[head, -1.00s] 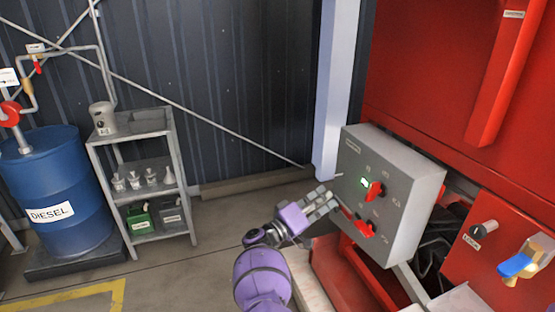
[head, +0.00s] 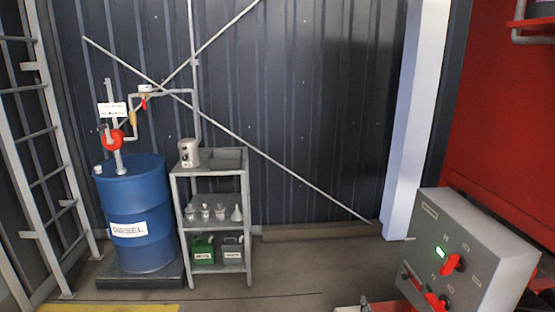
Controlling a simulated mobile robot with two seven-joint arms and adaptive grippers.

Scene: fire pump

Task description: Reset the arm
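The grey control box (head: 490,245) stands at the lower right in the head view. Neither of my arms can be made out, and both grippers are out of view. A small grey and red piece shows at the bottom edge left of the box, too cut off to identify.
A blue diesel drum (head: 137,205) with a red hand pump (head: 113,139) stands on a dark pallet at left. A grey shelf (head: 209,174) with funnels and cans is beside it. A ladder (head: 45,150) is at far left. Floor between shelf and box looks clear.

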